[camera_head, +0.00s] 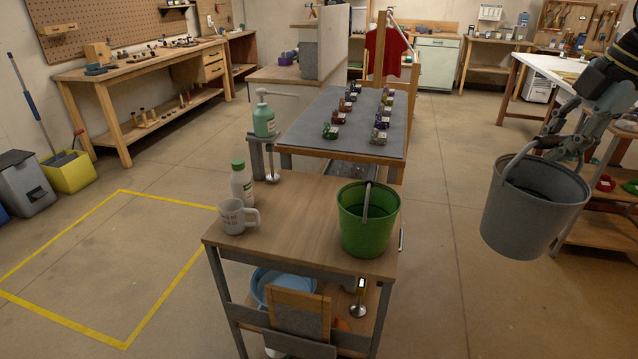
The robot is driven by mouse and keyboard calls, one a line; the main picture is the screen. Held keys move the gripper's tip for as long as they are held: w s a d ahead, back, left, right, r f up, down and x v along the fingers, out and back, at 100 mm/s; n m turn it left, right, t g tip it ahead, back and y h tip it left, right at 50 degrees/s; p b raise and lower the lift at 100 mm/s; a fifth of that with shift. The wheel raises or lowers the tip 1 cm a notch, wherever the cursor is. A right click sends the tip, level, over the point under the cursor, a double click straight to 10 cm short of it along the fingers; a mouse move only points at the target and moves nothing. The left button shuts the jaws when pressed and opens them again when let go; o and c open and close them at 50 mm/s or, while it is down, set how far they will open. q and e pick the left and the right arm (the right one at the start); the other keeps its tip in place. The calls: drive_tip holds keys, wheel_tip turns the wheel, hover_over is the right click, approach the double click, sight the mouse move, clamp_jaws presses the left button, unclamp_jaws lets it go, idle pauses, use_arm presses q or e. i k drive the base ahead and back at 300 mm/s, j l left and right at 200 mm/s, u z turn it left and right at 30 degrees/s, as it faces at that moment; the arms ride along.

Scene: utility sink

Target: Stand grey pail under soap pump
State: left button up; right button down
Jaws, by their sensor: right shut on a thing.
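The grey pail (533,212) hangs in the air at the right. My right gripper (552,145) is shut on its raised handle, and the pail hangs slightly tilted. The inside of the pail looks dark. The soap pump (264,121) is a green bottle with a white pump head and a spout pointing right. It stands on a small grey stand beyond the wooden trolley, well to the left of the pail. My left gripper is out of view.
The wooden trolley (296,208) holds a green bucket (368,232), a white mug (236,217) and a white bottle with a green cap (242,184). A grey-topped table (320,112) with several small items stands behind. Floor between trolley and pail is clear.

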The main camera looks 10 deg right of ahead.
sight(315, 189)
drive_tip(key=i+j, duration=0.2)
drive_tip(key=i, duration=0.25)
drive_tip(key=i+j, duration=0.2)
drive_tip(key=i, duration=0.25)
drive_tip(key=i+j, duration=0.2)
drive_tip(key=i, duration=0.25)
drive_tip(key=i+j, duration=0.2)
drive_tip(key=i, duration=0.25)
